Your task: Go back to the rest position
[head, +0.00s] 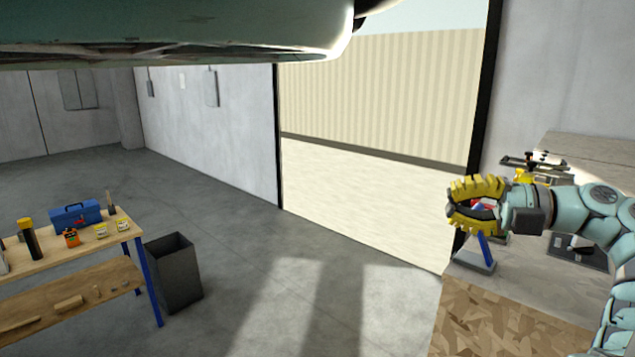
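My gripper (462,204) is at the right of the head view, at the end of my pale teal arm, which bends in from the right edge. Its yellow ridged fingers curve toward the left in a ring-like outline. I cannot tell whether the fingertips meet. No object is clearly seen held in it. A blue and grey stand-like item (480,257) shows just below and behind the fingers; whether they touch it cannot be told.
A grey worktop (590,147) with tools is behind my arm. A wooden workbench (92,250) with a blue toolbox (75,213) stands at left, beside a dark bin (174,272). A large teal curved body (200,25) overhangs the top. The middle floor is clear.

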